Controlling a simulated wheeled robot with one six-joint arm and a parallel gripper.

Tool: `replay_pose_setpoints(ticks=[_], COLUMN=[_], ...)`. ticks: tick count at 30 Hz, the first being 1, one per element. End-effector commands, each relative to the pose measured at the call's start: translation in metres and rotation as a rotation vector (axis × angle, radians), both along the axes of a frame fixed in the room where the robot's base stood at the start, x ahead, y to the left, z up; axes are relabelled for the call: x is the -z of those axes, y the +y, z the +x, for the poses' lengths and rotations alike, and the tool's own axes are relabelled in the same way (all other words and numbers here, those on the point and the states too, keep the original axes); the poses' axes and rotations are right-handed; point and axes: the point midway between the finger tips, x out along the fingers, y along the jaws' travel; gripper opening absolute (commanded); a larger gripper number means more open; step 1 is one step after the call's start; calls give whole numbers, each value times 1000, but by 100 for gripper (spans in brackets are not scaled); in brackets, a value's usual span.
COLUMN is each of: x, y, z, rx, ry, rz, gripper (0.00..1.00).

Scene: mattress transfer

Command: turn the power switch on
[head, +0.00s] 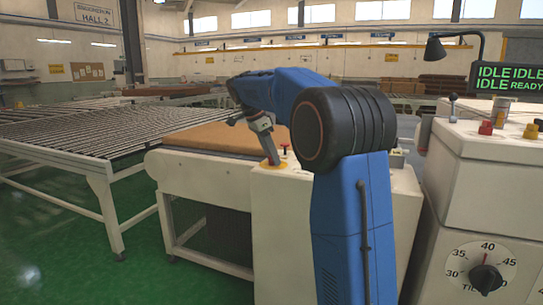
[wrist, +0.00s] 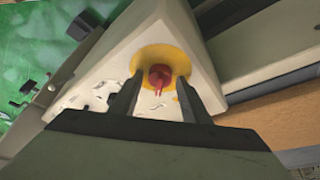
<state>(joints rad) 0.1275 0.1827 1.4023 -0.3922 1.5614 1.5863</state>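A red knob (wrist: 160,75) sits on a round yellow plate (wrist: 183,55) on the cream top of a machine cabinet. I see no readable label saying whether it is the power switch. In the wrist view my gripper (wrist: 160,78) is open, with one dark finger on each side of the knob and a gap visible on both sides.
A brown mattress-like slab (head: 205,137) lies on the machine left of the cabinet. A roller conveyor (head: 75,125) runs along the left. At right, a console (head: 485,150) carries knobs, a lever, a dial (head: 485,278) and a green-lettered display (head: 508,78) reading IDLE and READY.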

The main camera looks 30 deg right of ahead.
Motion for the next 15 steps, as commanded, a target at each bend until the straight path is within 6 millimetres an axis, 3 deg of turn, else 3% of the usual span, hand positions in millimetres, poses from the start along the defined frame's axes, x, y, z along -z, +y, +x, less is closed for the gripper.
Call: replay_pose_setpoints(ticks=[10, 15], x=[-2, -16], y=[0, 7], z=[0, 2], rx=[0, -2], ry=[0, -1], rz=[0, 0], gripper=[47, 47])
